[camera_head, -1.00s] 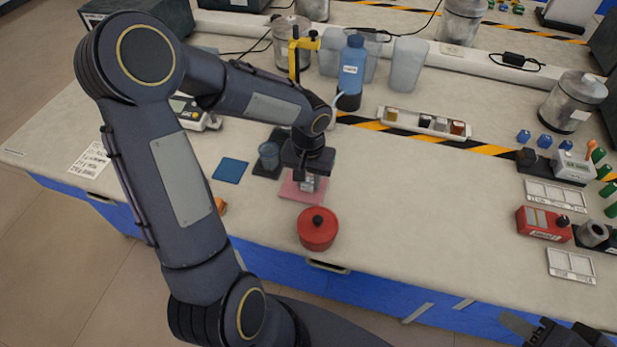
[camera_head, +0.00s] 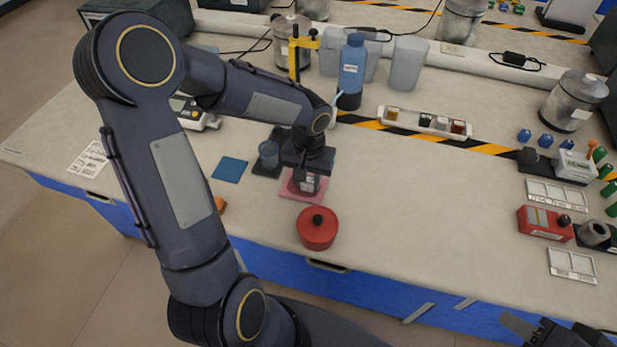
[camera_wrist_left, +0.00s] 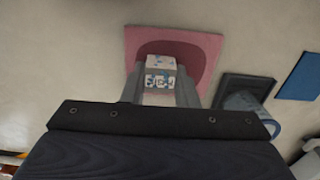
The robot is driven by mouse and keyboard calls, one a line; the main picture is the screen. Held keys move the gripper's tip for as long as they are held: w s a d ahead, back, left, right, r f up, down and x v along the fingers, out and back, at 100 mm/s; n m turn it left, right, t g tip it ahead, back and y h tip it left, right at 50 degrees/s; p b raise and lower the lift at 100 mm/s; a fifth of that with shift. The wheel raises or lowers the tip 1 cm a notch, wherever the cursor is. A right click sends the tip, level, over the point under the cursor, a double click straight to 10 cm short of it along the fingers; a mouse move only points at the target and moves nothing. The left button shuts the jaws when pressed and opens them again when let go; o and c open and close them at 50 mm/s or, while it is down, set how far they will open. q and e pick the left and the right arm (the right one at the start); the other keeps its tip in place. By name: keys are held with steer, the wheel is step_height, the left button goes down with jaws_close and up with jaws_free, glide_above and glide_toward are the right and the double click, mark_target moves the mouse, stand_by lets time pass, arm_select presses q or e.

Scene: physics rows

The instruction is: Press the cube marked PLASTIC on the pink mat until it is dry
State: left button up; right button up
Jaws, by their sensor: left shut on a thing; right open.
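The pink mat (camera_head: 318,198) lies near the front edge of the bench; it also shows in the wrist view (camera_wrist_left: 205,42). My left gripper (camera_head: 306,178) points down over it, shut on a small white cube (camera_wrist_left: 161,66) with blue markings. The marking is too small to read. The cube is at the mat, inside a dark red patch (camera_wrist_left: 148,49); whether it touches the mat is hard to tell. In the head view the gripper partly hides the cube. My right gripper (camera_head: 545,328) is open at the bottom right, away from the mat.
A red lidded pot (camera_head: 317,230) stands just in front of the mat. A blue mat (camera_head: 230,170) and a dark pad with a clear cup (camera_head: 268,154) are to its left. A white tray (camera_head: 383,115) with several cubes stands behind.

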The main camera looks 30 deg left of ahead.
stand_by(0.5)
arm_select(q)
steer(key=shift+d+r+p, duration=0.3)
steer(key=shift+r+p, duration=0.15)
steer(key=shift+r, duration=0.25)
steer(key=shift+f+b, duration=0.75)
steer(key=shift+b, duration=0.1)
stand_by(1.4)
steer(key=shift+a+r+p, duration=0.3)
steer(key=shift+r+p, duration=0.3)
steer(key=shift+r, duration=0.15)
steer(key=shift+f+b, duration=0.75)
steer(key=shift+b, duration=0.05)
stand_by(1.6)
steer(key=shift+d+r+p, duration=0.3)
steer(key=shift+r+p, duration=0.2)
steer(key=shift+r, duration=0.25)
